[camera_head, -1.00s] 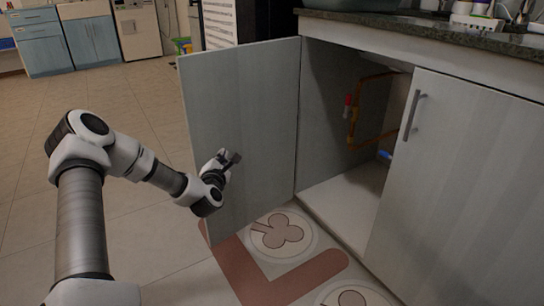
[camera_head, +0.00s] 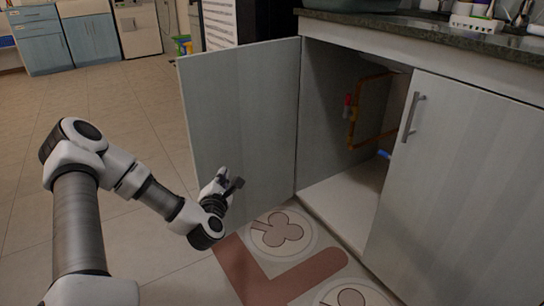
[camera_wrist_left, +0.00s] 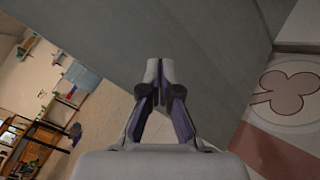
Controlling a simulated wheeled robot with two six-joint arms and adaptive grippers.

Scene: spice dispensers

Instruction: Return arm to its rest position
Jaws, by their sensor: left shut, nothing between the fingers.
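My left gripper (camera_head: 236,184) is in front of the lower part of the open left cabinet door (camera_head: 240,120). It is shut with nothing between its fingers. In the left wrist view its fingers (camera_wrist_left: 160,75) meet at the tips, and the grey door (camera_wrist_left: 210,50) fills much of the picture behind them. I cannot tell whether the gripper touches the door. My left arm comes in from the left, bent at the elbow. My right gripper is not in view.
The cabinet is open, with an orange pipe (camera_head: 375,76) and red valve inside. The right door (camera_head: 450,180) with its handle is shut. A patterned mat (camera_head: 265,285) lies on the floor in front. Open tiled floor (camera_head: 110,230) lies to the left.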

